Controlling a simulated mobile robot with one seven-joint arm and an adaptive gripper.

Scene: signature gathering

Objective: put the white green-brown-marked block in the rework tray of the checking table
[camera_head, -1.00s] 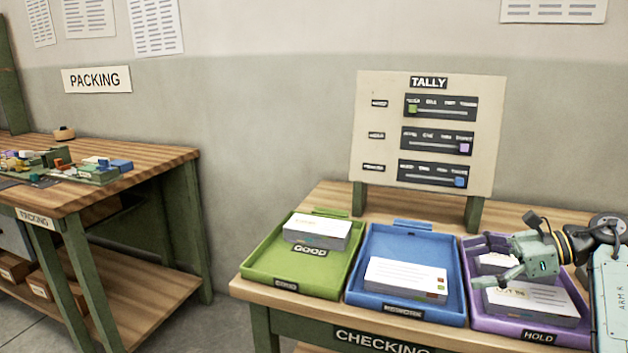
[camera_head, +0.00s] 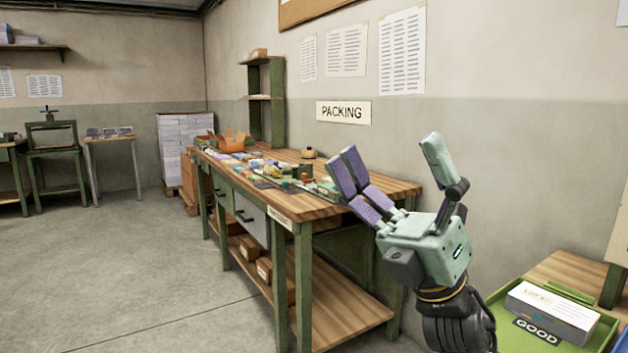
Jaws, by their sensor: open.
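My gripper (camera_head: 395,162) is raised in front of the packing table, fingers spread open and pointing up, with nothing between them. Only a sliver of a blue tray (camera_head: 622,343), the rework tray, shows at the lower right edge, and its contents are out of view. The checking table (camera_head: 562,268) shows only in part at the right. The white green-brown-marked block is not in view now; a second ago a white block with green and brown squares lay in the blue tray.
A green GOOD tray (camera_head: 510,335) holding a white block (camera_head: 553,312) sits at the lower right. The packing table (camera_head: 385,188) carries several small coloured items and stands behind my gripper. Open floor (camera_head: 130,260) lies at the left. Stacked white boxes (camera_head: 180,145) stand farther back.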

